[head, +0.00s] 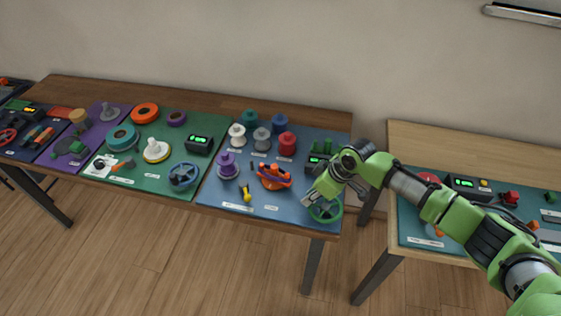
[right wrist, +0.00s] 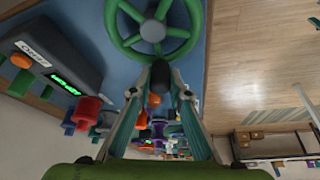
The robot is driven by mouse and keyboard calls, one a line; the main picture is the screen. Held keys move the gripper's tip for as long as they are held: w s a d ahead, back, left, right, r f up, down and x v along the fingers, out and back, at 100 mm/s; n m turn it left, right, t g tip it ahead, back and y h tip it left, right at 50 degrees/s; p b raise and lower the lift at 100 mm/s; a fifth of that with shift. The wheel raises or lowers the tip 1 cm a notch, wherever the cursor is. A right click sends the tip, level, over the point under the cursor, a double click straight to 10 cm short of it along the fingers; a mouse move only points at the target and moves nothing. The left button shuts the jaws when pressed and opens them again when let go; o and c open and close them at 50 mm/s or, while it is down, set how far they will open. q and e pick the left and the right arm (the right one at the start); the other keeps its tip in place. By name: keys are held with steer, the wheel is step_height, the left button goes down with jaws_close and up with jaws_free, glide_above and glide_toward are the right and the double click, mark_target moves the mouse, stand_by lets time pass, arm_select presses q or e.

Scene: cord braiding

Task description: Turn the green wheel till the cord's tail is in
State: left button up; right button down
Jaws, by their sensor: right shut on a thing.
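The green wheel (head: 327,210) is at the front right corner of the blue mat. Its spokes and grey hub show in the right wrist view (right wrist: 153,30). My right gripper (head: 313,198) reaches the wheel from the right, and its fingers (right wrist: 160,78) are closed around a dark knob (right wrist: 160,72) at the wheel's rim. An orange braiding piece (head: 272,177) stands on the blue mat, left of the wheel. I cannot make out the cord's tail. My left gripper is not in view.
A dark box with a green display (head: 317,163) stands behind the wheel, and shows in the right wrist view (right wrist: 45,65). Several spools, such as a red one (head: 286,144), stand at the mat's back. A gap separates this table from the right table (head: 420,140).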

steer(key=shift+a, duration=0.1)
steer(key=c, duration=1.8)
jaws_free()
steer(key=shift+c, duration=0.2)
